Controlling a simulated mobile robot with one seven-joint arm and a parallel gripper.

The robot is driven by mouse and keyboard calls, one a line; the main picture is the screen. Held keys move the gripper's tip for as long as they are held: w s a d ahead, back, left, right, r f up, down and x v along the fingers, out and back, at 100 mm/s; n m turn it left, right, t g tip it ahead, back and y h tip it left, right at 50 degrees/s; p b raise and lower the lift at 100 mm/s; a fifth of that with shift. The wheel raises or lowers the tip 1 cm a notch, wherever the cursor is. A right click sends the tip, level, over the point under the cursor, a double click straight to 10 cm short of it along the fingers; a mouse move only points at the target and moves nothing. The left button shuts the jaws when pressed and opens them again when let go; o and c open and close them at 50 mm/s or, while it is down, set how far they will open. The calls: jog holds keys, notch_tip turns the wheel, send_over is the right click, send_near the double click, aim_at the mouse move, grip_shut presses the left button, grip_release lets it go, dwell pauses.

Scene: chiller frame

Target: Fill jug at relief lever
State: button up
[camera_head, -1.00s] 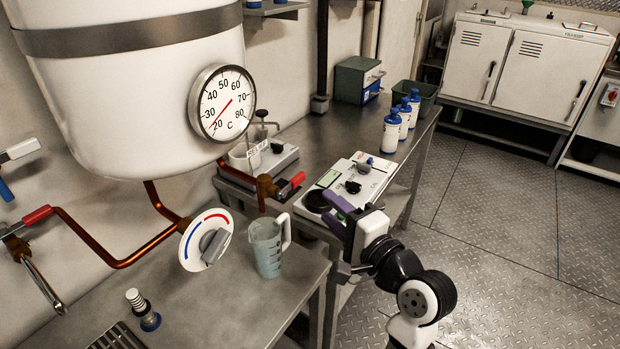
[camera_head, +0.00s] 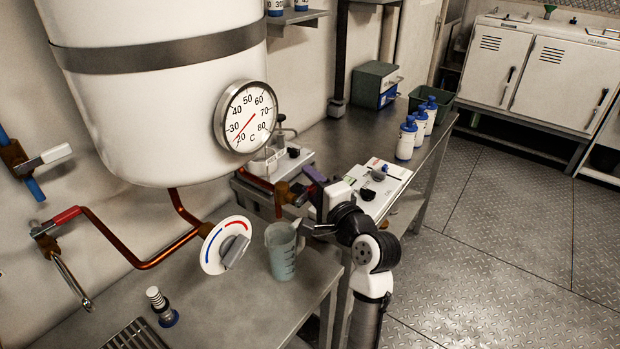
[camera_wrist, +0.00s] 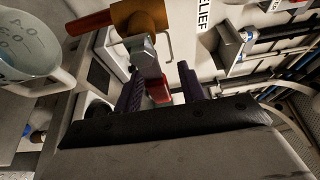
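The translucent grey-blue jug (camera_head: 281,258) stands upright on the steel bench, its handle to the right; it also shows at the top left of the wrist view (camera_wrist: 28,50). A copper spout (camera_head: 278,207) ends just above the jug's rim in the picture. I cannot tell how full the jug is. My gripper (camera_head: 314,187) is at the brass valve beside the spout. In the wrist view, my gripper (camera_wrist: 159,85) has its purple fingers apart, with the grey and red relief lever (camera_wrist: 157,88) between them. A gap shows beside the lever. In the head view my gripper mostly hides the lever.
A white tank with a dial thermometer (camera_head: 246,116) hangs above the bench. A red-and-blue dial (camera_head: 214,252) sits left of the jug. A control box (camera_head: 393,178) and several white-and-blue bottles (camera_head: 407,138) stand behind my arm. The floor on the right is clear.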

jog(key=shift+w+a, duration=0.2)
jog(key=shift+w, duration=0.15)
jog(key=shift+c, duration=0.3)
grip_shut()
jog(key=r+n+b, duration=0.1)
jog(key=n+b, duration=0.1)
jog(key=r+n+t+y+b, duration=0.1)
jog(key=n+b, duration=0.1)
jog(key=shift+s+a+r+b, duration=0.1)
jog(key=shift+s+b, duration=0.1)
jog(key=shift+b, duration=0.1)
